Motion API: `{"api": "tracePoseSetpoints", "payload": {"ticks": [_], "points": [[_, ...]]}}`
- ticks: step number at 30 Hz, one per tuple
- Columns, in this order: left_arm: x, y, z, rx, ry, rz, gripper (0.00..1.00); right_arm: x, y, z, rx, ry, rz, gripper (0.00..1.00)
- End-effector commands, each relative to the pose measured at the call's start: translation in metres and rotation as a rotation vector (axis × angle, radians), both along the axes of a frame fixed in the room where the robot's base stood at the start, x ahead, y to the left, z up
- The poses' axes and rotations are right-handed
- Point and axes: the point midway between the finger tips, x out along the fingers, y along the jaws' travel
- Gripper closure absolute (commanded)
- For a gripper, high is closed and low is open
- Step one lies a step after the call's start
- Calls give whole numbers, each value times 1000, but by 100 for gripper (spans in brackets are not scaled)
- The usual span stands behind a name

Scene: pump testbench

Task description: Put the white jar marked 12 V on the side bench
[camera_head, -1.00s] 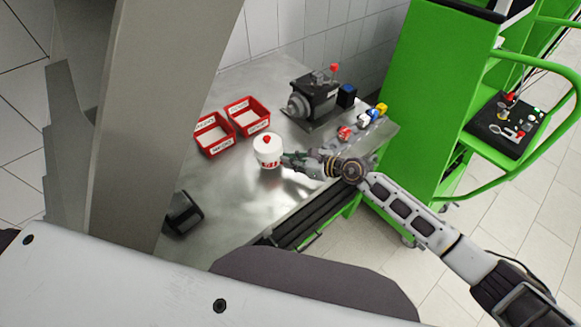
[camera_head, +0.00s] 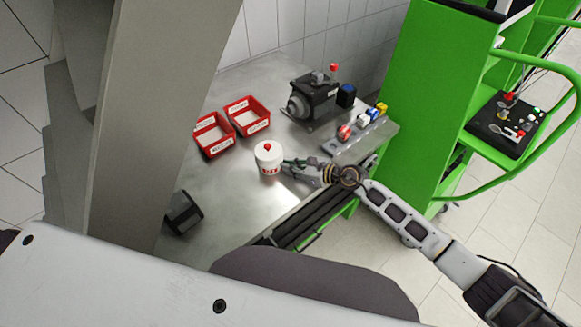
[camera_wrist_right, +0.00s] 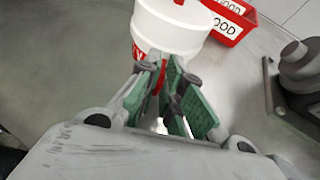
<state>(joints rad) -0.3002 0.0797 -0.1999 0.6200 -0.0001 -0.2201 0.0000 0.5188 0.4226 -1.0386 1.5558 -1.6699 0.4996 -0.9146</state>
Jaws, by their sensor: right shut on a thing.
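The white jar (camera_head: 268,154) with a red knob on its lid and a red marking low on its side is upright at the middle of the metal-topped bench (camera_head: 225,215). I cannot tell whether its base touches the top. The marking is too small to read fully. My right gripper (camera_head: 289,165) comes in from the right and is shut on the jar's near right side. In the right wrist view the green-padded fingers (camera_wrist_right: 163,82) meet the lower wall of the jar (camera_wrist_right: 170,28). My left gripper is not in view.
Two red labelled bins (camera_head: 214,134) (camera_head: 248,115) stand behind and left of the jar. A dark pump (camera_head: 312,98) is behind it. A grey strip with coloured parts (camera_head: 345,133) lies at the right edge. A dark box (camera_head: 183,212) is at front left. Bare metal lies in front.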

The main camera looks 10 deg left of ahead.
Motion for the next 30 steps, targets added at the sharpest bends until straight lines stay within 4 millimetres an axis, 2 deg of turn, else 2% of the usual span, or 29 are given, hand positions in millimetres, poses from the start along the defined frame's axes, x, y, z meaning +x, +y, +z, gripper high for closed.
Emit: {"api": "tracePoseSetpoints", "payload": {"ticks": [7, 8, 9, 12, 13, 30], "points": [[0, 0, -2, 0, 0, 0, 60, 1, 1, 0, 3, -2, -1, 100], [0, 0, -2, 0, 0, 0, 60, 0, 0, -2, 0, 0, 0, 89], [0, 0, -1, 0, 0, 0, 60, 0, 0, -2, -1, 0, 0, 84], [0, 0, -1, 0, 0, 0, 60, 0, 0, -2, -1, 0, 0, 71], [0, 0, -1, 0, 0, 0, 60, 0, 0, -1, 0, 0, 0, 70], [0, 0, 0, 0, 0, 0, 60, -1, -5, 1, -1, 0, -1, 70]]}}
